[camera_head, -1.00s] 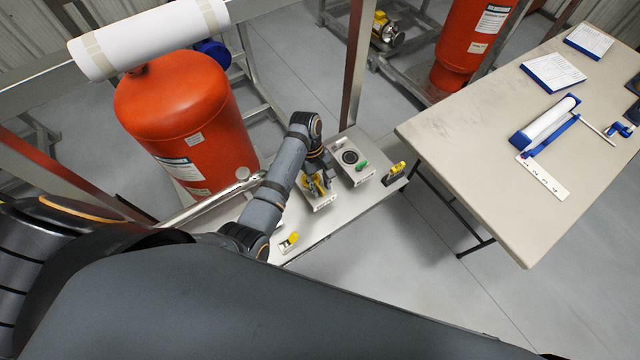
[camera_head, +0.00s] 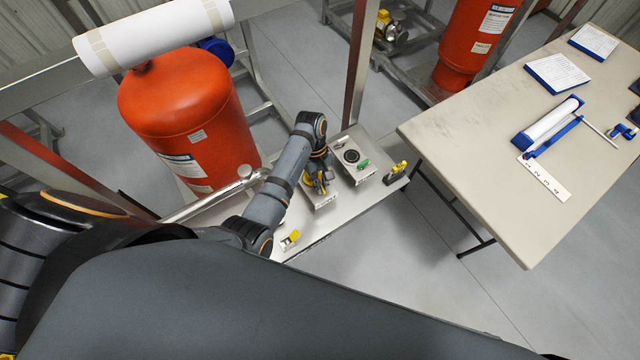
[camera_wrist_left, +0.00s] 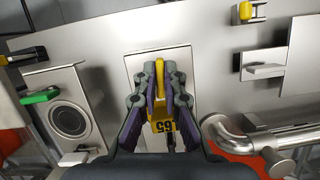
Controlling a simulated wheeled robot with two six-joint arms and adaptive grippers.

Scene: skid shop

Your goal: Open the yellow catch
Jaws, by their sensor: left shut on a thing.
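My left gripper (camera_wrist_left: 159,85) is shut on an upright yellow handle (camera_wrist_left: 159,72), with one finger on each side of it. The handle stands at a pale plate-fronted box (camera_wrist_left: 140,62) on the metal bench. A yellow tag with dark digits (camera_wrist_left: 163,126) hangs just below the fingers. In the head view, my left gripper (camera_head: 319,184) is over this labelled box, and the arm partly hides it. A small yellow block on a pale bracket (camera_head: 290,238) sits apart, near the bench's front edge. I cannot tell which yellow part is the catch. My right gripper is out of view.
A box with a round black dial and green lever (camera_head: 363,163) stands beside the held one. A black fitting with a yellow top (camera_head: 396,172) is at the bench's right end. A bent metal pipe (camera_head: 215,200) and red tank (camera_head: 185,120) lie left. A table (camera_head: 480,150) stands right.

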